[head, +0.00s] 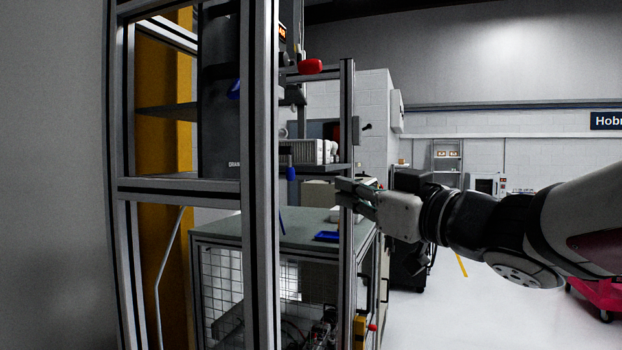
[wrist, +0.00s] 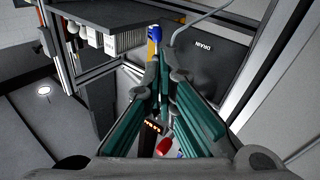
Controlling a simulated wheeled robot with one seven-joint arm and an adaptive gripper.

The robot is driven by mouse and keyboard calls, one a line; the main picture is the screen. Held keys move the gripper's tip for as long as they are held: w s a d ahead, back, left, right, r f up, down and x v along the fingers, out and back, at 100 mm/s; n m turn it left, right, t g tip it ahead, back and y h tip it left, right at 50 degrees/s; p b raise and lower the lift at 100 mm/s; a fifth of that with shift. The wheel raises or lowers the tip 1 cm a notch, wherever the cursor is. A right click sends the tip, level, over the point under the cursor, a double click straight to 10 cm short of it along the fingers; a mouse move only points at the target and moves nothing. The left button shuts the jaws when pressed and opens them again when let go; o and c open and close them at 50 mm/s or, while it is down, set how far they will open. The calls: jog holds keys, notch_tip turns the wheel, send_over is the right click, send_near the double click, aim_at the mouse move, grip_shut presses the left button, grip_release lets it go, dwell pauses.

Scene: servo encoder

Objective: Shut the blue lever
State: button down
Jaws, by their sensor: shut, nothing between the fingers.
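A blue lever handle (head: 291,172) hangs upright below the shelf, right of the dark tank marked DRAIN, in the head view. The blue handle (wrist: 154,33) also shows in the wrist view, just beyond my fingertips and left of the DRAIN lettering. A second blue part (head: 234,90) sits higher on the tank's front; I cannot tell from its shape what it is. My gripper (head: 345,190) is shut and empty beside the front right frame post, to the right of the hanging handle. In the wrist view my gripper (wrist: 160,66) points toward the handle, apart from it.
A metal frame post (head: 347,120) stands close to my fingers. A red knob (head: 310,67) is on the upper bar. A white ribbed block (head: 308,151) sits on the shelf. A blue tray (head: 327,236) lies on the bench (head: 300,230) below. Open floor lies at right.

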aim_at(294, 176)
jog(key=shift+w, duration=0.1)
jog(key=x, duration=1.3)
jog(key=shift+w+a+r, duration=0.1)
jog(key=shift+w+a, duration=0.15)
jog(key=shift+a, duration=0.05)
jog(key=shift+w+d+f+n+t+y+b, duration=0.1)
jog(key=shift+w+n+t+y+b, duration=0.15)
jog(key=shift+n+b, duration=0.65)
jog(key=shift+w+d+f+n+t+y+b, duration=0.1)
jog(key=shift+w+n+t+y+b, duration=0.2)
jog(key=shift+b, duration=1.15)
jog(key=w+n+g+y+b, duration=0.1)
jog(key=n+g+y+b, duration=0.1)
jog(key=n+b, duration=0.4)
jog(key=w+d+r+n+g+y+b, duration=0.1)
jog(key=w+n+g+y+b, duration=0.1)
jog(key=n+y+b, duration=0.2)
jog(key=w+r+n+g+y+b, duration=0.1)
jog(key=n+y+b, duration=0.3)
jog(key=n+b, duration=0.4)
jog(key=shift+w+d+r+g+b, duration=0.15)
jog(key=shift+w+d+g+b, duration=0.3)
jog(key=shift+g+b, duration=0.35)
jog(key=shift+r, duration=0.15)
